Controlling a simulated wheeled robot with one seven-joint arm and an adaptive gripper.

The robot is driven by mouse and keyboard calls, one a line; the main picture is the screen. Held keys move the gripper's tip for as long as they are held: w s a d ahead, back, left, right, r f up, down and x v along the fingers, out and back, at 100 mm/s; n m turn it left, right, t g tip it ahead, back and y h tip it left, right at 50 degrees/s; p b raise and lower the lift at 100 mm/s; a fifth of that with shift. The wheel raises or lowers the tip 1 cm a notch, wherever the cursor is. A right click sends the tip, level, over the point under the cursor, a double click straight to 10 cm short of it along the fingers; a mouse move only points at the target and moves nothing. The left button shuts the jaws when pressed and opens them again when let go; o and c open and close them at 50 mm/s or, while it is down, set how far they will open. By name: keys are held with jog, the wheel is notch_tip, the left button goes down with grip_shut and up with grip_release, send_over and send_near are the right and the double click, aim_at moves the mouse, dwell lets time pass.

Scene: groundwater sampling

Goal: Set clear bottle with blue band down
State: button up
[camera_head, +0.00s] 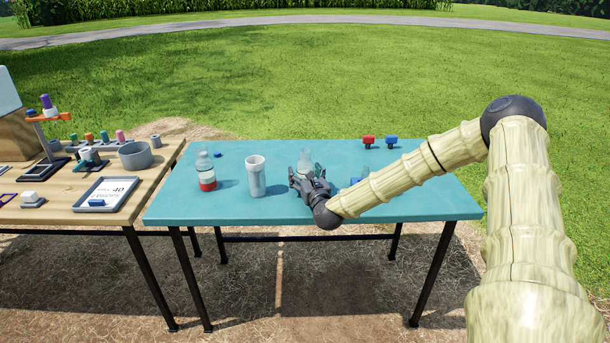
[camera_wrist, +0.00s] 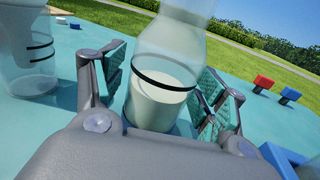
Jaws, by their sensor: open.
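A clear bottle (camera_wrist: 165,85) with pale liquid in its lower part stands between the fingers of my gripper (camera_wrist: 160,95). My gripper is open, with one finger on each side of the bottle. The bottle looks upright with its base on the teal table (camera_head: 400,205). I cannot tell whether a finger touches it.
A cloudy cup (camera_head: 256,178) stands to the left, then a bottle with a red band (camera_head: 207,172). Red (camera_head: 369,141) and blue (camera_head: 391,142) pieces sit at the back right. A blue object (camera_wrist: 291,162) is close right of my gripper. The table's front right is clear.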

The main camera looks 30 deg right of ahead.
jog(key=shift+r, duration=0.2)
jog(key=v, duration=1.2)
jog(key=shift+a, duration=0.1)
